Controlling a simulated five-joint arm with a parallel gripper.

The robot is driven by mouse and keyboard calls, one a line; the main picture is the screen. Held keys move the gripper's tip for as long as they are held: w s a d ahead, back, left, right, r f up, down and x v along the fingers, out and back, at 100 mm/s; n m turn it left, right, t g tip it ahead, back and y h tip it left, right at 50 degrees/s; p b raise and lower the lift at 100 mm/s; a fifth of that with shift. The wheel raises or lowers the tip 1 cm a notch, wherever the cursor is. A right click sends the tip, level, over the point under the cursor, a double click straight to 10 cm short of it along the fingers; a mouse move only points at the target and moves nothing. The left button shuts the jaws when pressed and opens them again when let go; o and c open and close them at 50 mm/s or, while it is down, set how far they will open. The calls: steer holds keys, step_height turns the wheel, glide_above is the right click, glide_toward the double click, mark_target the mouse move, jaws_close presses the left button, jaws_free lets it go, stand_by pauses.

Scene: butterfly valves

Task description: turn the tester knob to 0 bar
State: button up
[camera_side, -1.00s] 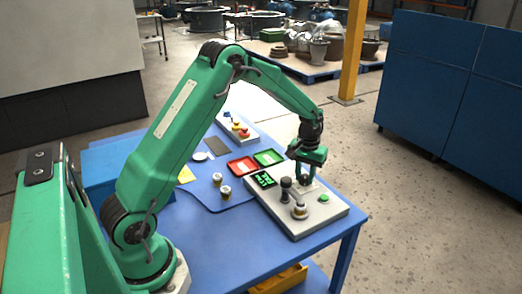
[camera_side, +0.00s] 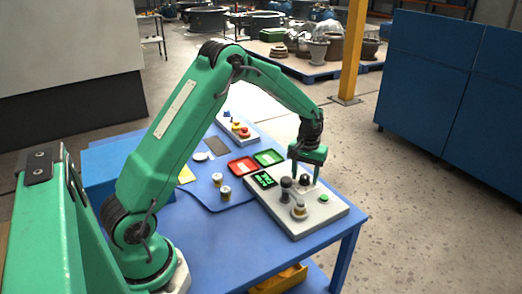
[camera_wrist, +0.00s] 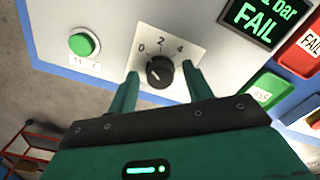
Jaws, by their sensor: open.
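The tester knob (camera_wrist: 160,72) is black and round, on a pale dial plate (camera_wrist: 178,42) marked 0, 2 and 4. Its light mark appears to point toward the 2. In the side view the dark knob (camera_side: 305,178) sits on the grey tester box (camera_side: 318,213). My gripper (camera_wrist: 161,77) is open, with one green finger on each side of the knob and a gap visible on both sides. In the side view my gripper (camera_side: 305,172) points down over the knob. The display (camera_wrist: 262,22), partly cut off, reads "2 bar FAIL".
A green button (camera_wrist: 84,43) is left of the dial in the wrist view. Red (camera_side: 241,166) and green (camera_side: 268,157) trays lie behind the box. Two small brass-coloured parts (camera_side: 225,192) stand on the blue table.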

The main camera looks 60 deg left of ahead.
mark_target(305, 176)
steer(key=shift+r, duration=0.15)
step_height(305, 176, up, 7)
steer(key=shift+r, duration=0.3)
stand_by(0.3)
steer(key=shift+s+d+r, duration=0.15)
steer(key=shift+s+r, duration=0.05)
steer(key=shift+r, duration=0.3)
steer(key=s+d+r+m+t, duration=0.1)
steer(key=s+d+r+m, duration=0.15)
steer(key=s+r, duration=0.35)
steer(key=s+d+r+m+t, duration=0.1)
steer(key=s+d+r+t, duration=0.1)
steer(key=s+d+r, duration=0.35)
steer(key=s+d+r+m+t, duration=0.1)
steer(key=s+m+t, duration=0.1)
steer(key=s, duration=1.4)
steer(key=shift+s+d+m+t, duration=0.2)
steer(key=shift+d+m+t, duration=0.1)
steer(key=shift+m, duration=0.45)
